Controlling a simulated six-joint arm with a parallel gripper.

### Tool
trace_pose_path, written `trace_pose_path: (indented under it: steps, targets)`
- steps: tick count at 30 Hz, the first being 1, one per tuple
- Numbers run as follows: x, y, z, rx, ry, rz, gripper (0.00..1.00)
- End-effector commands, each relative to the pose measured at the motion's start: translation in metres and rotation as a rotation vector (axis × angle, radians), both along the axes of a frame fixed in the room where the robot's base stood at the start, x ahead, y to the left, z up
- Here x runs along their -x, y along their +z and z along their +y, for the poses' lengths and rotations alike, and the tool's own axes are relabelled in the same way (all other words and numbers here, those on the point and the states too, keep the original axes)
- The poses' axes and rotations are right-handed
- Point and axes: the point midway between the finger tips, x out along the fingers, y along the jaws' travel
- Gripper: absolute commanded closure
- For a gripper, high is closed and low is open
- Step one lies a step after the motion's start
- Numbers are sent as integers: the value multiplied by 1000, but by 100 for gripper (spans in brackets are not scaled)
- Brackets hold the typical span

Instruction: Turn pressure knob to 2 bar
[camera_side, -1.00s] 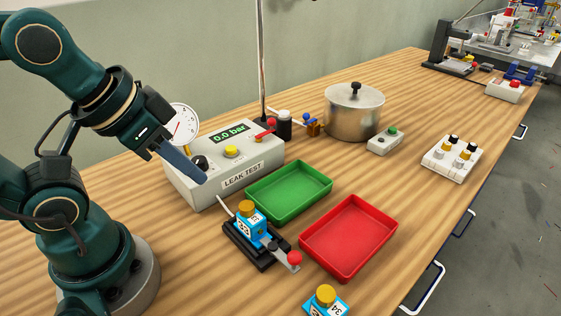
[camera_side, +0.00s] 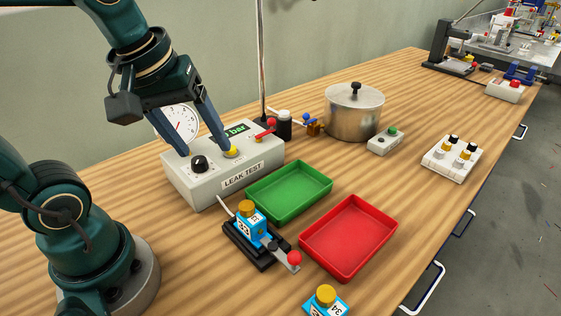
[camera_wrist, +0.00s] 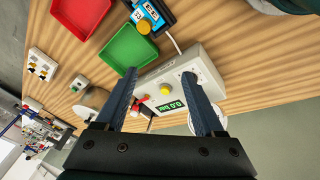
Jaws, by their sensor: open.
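The black pressure knob (camera_side: 200,163) sits on the front left of the white leak test box (camera_side: 206,188), with its white mark visible. In the wrist view the box (camera_wrist: 150,84) shows, but I cannot make out the knob; a finger may hide it. The display (camera_side: 238,129) is partly covered by a finger; in the wrist view the display (camera_wrist: 169,106) reads 0.0 bar upside down. My gripper (camera_side: 204,151) is open and empty, its fingers spread above and behind the knob. In the wrist view my gripper (camera_wrist: 160,74) also shows spread fingers.
A yellow button (camera_side: 232,151) and a red lever (camera_side: 266,133) are right of the knob. A white dial gauge (camera_side: 181,121) stands behind, partly hidden by my fingers. A green tray (camera_side: 290,211), red tray (camera_side: 349,272) and black fixture (camera_side: 237,248) are in front.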

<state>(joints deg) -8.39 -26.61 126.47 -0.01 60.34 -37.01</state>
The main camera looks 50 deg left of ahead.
Motion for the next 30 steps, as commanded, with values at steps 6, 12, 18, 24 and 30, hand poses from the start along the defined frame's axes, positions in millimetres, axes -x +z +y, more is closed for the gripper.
trace_pose_path:
  steps: [6,12,18,24,30]
  targets:
    - [-30,-13,49,115,478,150,30]
    - [-39,-35,88,164,712,256,30]
    - [-35,-52,103,181,772,309,30]
    - [-34,-73,103,181,772,311,30]
    - [-34,-94,103,181,771,309,30]
